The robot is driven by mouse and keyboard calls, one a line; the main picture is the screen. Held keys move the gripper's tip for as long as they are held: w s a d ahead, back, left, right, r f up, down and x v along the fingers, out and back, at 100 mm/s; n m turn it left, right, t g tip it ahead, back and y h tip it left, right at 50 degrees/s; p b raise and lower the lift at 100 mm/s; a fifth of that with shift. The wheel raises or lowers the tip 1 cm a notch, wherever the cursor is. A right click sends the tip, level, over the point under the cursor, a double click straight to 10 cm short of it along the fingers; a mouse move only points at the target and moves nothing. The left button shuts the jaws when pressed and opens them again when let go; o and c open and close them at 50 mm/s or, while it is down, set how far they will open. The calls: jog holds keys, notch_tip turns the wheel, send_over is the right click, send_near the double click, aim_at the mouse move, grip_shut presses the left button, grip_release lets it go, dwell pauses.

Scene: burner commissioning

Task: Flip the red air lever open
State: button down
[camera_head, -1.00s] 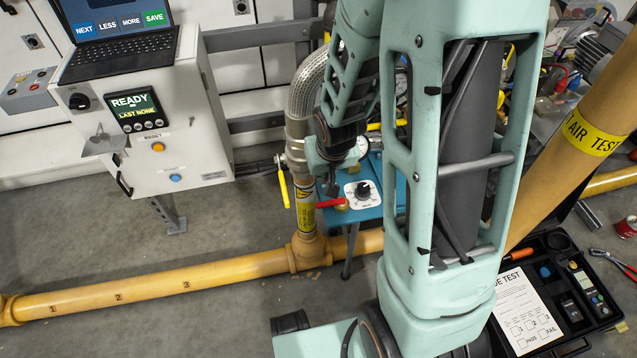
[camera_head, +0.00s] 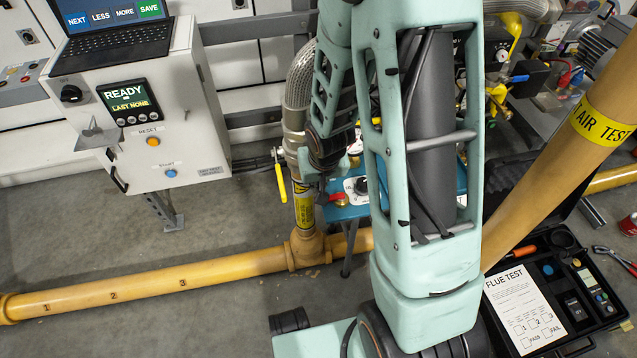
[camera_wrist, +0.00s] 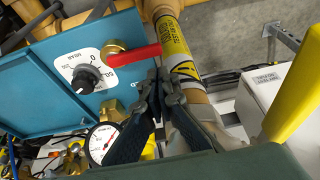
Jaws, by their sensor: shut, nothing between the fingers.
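The red air lever (camera_wrist: 132,56) runs sideways from a brass fitting (camera_wrist: 112,48) on the blue panel (camera_wrist: 50,62) towards the yellow-banded pipe (camera_wrist: 176,45) in the wrist view. In the head view the red lever (camera_head: 338,198) shows small and partly hidden behind my arm. My gripper (camera_wrist: 158,76) is shut and empty. Its fingertips are just below the lever's free end in the wrist view; I cannot tell whether they touch it. In the head view my arm mostly hides the gripper.
A black dial (camera_wrist: 86,78) and a pressure gauge (camera_wrist: 102,140) sit close to the lever. A yellow-handled valve (camera_head: 281,184) is left of the vertical pipe. The control cabinet (camera_head: 190,130) stands further left. An open flue test case (camera_head: 570,285) lies at lower right.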

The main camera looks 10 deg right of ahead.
jog(key=shift+b+x, duration=0.6)
jog(key=shift+x, duration=1.7)
jog(key=shift+s+d+r, duration=0.1)
